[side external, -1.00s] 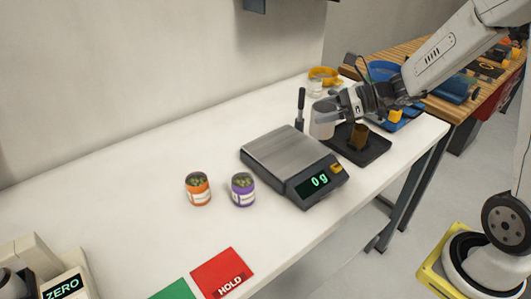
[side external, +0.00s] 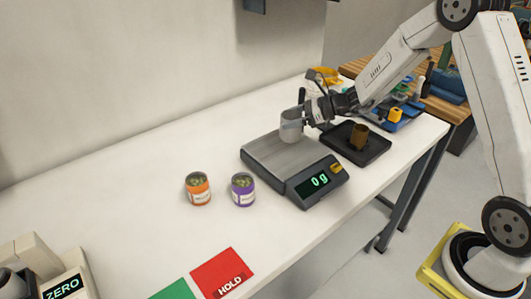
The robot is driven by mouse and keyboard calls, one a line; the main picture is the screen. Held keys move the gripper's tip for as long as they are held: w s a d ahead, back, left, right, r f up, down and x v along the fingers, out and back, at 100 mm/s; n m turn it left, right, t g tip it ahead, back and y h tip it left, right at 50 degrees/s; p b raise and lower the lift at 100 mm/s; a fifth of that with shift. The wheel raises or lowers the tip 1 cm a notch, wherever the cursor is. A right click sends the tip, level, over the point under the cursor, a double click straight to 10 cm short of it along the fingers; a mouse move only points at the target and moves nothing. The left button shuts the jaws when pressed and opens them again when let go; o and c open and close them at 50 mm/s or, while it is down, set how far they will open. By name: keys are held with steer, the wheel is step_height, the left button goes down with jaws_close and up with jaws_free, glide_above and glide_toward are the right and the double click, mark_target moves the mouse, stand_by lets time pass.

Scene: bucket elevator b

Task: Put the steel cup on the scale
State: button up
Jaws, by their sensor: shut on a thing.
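The steel cup (side external: 291,126) is upright at the back right part of the scale's plate in the picture. My gripper (side external: 306,117) is shut on the cup from its right side. The scale (side external: 275,150) has a bare metal plate and a dark front whose green display reads 0 g. I cannot tell whether the cup's base touches the plate or hovers just above it. The fingertips are small and partly hidden by the cup.
An orange-labelled jar (side external: 198,189) and a purple-labelled jar (side external: 243,189) stand left of the scale. A red HOLD card (side external: 224,273) lies in front.

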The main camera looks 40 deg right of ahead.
mark_target(287, 131)
steer(key=shift+w+f, duration=0.5)
steer(key=shift+f, duration=0.05)
steer(key=shift+w+f, duration=0.25)
steer(key=shift+f, duration=1.6)
steer(key=shift+f, duration=0.1)
steer(key=o, duration=1)
steer(key=shift+o, duration=0.2)
steer(key=v, duration=1.2)
